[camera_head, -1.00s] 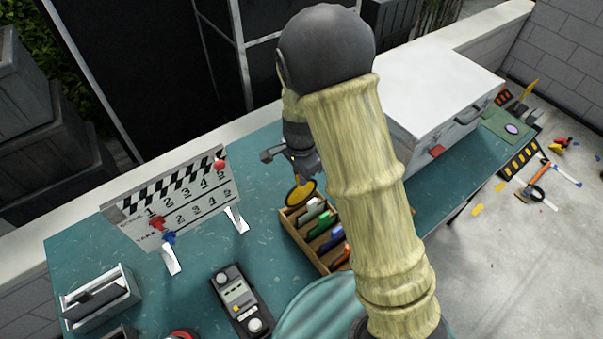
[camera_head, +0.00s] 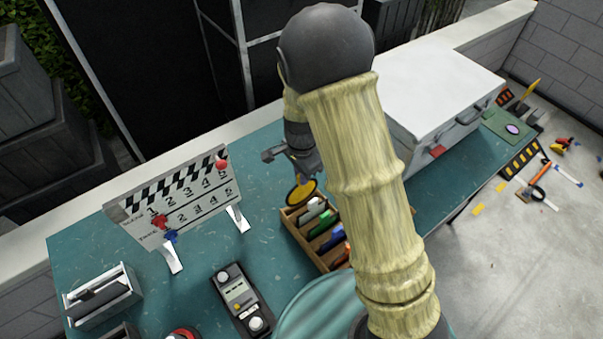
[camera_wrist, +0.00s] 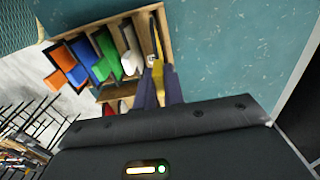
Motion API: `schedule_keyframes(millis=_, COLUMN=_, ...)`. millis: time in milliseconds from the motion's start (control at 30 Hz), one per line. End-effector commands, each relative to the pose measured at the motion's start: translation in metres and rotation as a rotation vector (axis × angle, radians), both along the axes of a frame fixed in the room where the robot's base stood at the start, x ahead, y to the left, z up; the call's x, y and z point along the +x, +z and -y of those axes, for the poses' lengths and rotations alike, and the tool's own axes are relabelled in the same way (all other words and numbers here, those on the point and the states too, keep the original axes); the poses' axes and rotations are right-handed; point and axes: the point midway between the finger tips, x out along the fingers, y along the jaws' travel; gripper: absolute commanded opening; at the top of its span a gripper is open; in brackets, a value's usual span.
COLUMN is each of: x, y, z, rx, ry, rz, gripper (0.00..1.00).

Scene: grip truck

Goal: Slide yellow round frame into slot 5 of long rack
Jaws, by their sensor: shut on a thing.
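The yellow round frame (camera_head: 302,192) has a dark rim and hangs below my gripper (camera_head: 302,172). My gripper is shut on it. In the wrist view the frame shows edge-on as a thin yellow strip (camera_wrist: 160,38) beyond the fingers (camera_wrist: 159,88), near one end of the rack. The long wooden rack (camera_head: 299,245) stands on the teal table, partly hidden by my arm. It holds white, green, blue and orange pieces. In the head view the frame is at the rack's far-left end, overlapping its edge. I cannot tell how deep it sits in a slot.
A clapperboard (camera_head: 182,210) stands to the left. A dark handheld device (camera_head: 241,300) lies in front of it. A white case (camera_head: 440,85) stands at the back right. A grey holder (camera_head: 103,298) sits at the front left. Bare table lies between clapperboard and rack.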

Motion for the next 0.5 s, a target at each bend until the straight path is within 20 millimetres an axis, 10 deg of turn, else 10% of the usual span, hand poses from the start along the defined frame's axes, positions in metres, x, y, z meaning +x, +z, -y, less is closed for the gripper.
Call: schedule_keyframes(millis=500, x=-0.001, y=-0.012, z=0.0, rx=0.0, ry=0.0, rz=-0.001, gripper=0.0)
